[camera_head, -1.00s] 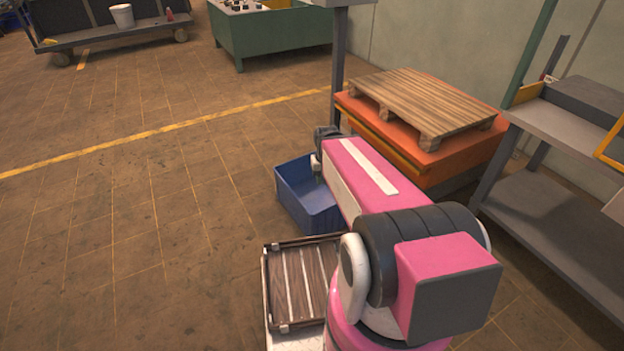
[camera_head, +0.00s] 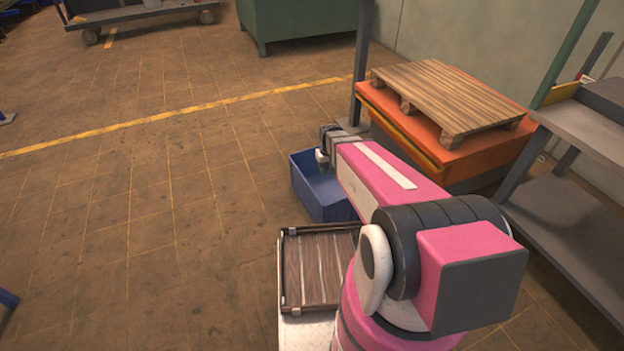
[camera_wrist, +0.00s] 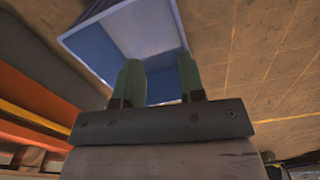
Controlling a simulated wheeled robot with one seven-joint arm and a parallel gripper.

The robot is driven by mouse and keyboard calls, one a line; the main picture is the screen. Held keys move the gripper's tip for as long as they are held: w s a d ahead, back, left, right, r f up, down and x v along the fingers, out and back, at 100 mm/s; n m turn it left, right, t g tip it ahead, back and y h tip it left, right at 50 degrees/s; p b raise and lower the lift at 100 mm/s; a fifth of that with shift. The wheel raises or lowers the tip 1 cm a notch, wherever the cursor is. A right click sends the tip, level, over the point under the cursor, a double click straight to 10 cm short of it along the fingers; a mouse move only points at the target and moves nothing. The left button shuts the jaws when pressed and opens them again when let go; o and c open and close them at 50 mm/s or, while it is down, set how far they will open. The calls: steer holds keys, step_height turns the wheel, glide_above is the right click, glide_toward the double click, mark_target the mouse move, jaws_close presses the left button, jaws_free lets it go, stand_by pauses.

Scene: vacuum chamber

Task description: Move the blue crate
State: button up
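The blue crate (camera_head: 332,207) is an open-topped box that appears to stand on the floor beside the orange platform, partly hidden by my pink arm. In the head view the end of my arm is over the crate's far rim, and my fingers are mostly hidden there. In the wrist view my gripper (camera_wrist: 160,72) has two green fingers spread apart, with the blue crate (camera_wrist: 140,30) right beyond and between them. I cannot tell whether the fingers touch the crate's wall.
A wooden pallet (camera_head: 455,95) lies on the orange platform (camera_head: 440,152) close to the crate's right. A grey shelf rack (camera_head: 570,235) stands at the right. A green cabinet (camera_head: 300,22) and a trolley (camera_head: 140,14) are at the back. The floor (camera_head: 130,215) on the left is mostly clear.

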steer(key=w+a+f, duration=0.2)
steer(key=w+f, duration=0.1)
steer(key=f, duration=0.1)
steer(key=w+a+f+n, duration=0.1)
steer(key=w+a+f, duration=0.1)
steer(key=f, duration=0.3)
steer(key=w+a+f+n, duration=0.1)
steer(key=w+f, duration=0.3)
steer(key=f, duration=0.1)
steer(key=shift+w+a+f, duration=0.15)
steer(key=shift+a+f, duration=0.05)
steer(key=shift+a, duration=0.2)
step_height(320, 180, down, 11)
steer(key=shift+r, duration=0.15)
jaws_close()
stand_by(0.9)
